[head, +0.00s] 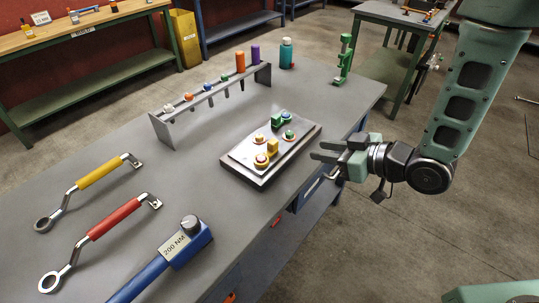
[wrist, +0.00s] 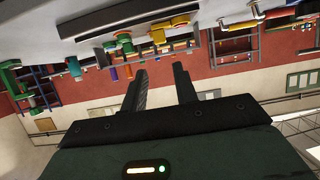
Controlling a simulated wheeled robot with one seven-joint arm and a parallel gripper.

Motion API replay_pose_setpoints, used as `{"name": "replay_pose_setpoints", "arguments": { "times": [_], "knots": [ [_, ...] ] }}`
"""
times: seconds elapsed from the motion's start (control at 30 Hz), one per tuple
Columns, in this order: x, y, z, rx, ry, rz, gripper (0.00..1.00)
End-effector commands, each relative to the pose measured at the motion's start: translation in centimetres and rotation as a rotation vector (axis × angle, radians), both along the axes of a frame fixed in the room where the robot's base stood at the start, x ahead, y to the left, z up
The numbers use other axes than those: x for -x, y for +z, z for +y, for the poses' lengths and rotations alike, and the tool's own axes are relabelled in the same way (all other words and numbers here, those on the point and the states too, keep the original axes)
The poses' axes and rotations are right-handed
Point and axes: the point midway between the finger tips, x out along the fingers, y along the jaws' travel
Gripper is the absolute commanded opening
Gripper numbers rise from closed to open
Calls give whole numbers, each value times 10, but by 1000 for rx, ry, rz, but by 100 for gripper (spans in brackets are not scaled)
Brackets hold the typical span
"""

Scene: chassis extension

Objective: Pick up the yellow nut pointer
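A grey plate (head: 240,164) on the bench holds several small yellow and green parts. The yellow nut pointer appears to be the yellow part (head: 272,147) with an upright block, beside a yellow ring (head: 262,161) near the plate's front edge; I cannot tell whether the two are joined. Yellow parts (wrist: 158,35) also show near the top of the wrist view, which looks upside down. My gripper (head: 318,151) is just right of the plate, apart from it, with its fingers pointing left towards it. The fingers stand apart in the wrist view (wrist: 160,80), with nothing between them.
Green parts (head: 289,134) sit close to the yellow ones on the plate. Behind is a rack (head: 210,94) of coloured tools. A yellow wrench (head: 98,173), a red wrench (head: 113,219) and a blue torque wrench (head: 185,243) lie at the left front. A green stand (head: 345,60) is at the back right.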

Motion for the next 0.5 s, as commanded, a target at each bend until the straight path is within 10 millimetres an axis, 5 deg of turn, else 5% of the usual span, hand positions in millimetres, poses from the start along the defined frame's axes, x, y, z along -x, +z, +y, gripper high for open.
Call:
{"name": "replay_pose_setpoints", "arguments": {
  "times": [0.33,0.5],
  "knots": [
    [-8,-10,11,-1,-2,-4,29],
    [-24,-15,34,0,1,2,29]
  ]
}}
